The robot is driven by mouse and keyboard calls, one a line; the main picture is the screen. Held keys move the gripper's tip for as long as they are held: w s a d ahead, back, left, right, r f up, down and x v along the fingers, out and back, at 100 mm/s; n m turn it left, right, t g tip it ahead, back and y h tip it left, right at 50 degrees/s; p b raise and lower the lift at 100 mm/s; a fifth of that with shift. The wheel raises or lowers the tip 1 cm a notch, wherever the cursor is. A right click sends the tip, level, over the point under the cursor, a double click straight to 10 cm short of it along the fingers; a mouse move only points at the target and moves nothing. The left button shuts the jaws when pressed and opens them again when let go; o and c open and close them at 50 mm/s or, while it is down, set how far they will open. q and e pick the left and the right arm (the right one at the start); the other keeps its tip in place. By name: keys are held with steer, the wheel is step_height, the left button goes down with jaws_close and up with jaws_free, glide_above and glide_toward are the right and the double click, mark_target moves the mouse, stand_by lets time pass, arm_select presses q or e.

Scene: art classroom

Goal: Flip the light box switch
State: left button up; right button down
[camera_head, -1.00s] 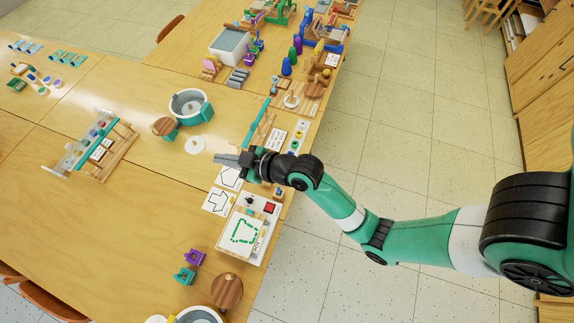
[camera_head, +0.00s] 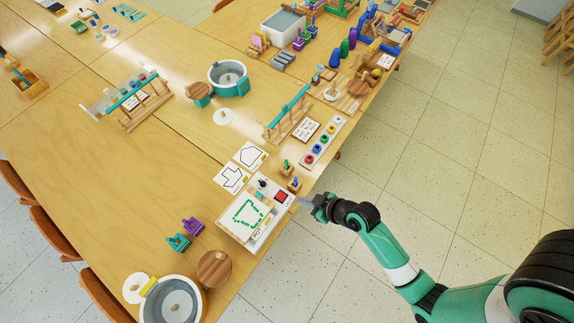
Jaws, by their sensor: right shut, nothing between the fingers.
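The light box (camera_head: 233,229) is a white, low box at the table's right edge, with a paper sheet (camera_head: 246,213) on it bearing a green dashed outline. A red square switch (camera_head: 281,197) sits at its far right corner, and a small black knob (camera_head: 262,184) stands to the left of that. My right gripper (camera_head: 303,201) is shut and empty, just right of the red switch, by the table edge. Its tips look close to the box corner; whether they touch it, I cannot tell. My left gripper is out of view.
Two outline cards (camera_head: 231,178) lie beyond the box. Small wooden blocks with coloured pegs (camera_head: 294,185) stand close behind the switch. Purple and teal clamps (camera_head: 192,226), a round wooden lid (camera_head: 214,268) and a pot wheel (camera_head: 170,303) are nearer. Open floor lies to the right.

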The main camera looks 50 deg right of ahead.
steer(key=b, duration=0.4)
glide_toward(280, 198)
steer(key=w, duration=0.3)
steer(key=shift+r, duration=0.15)
steer(key=f, duration=0.1)
steer(key=f+b, duration=0.1)
steer(key=f, duration=0.1)
steer(key=shift+w+f, duration=0.35)
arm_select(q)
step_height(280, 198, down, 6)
arm_select(e)
steer(key=shift+f, duration=0.4)
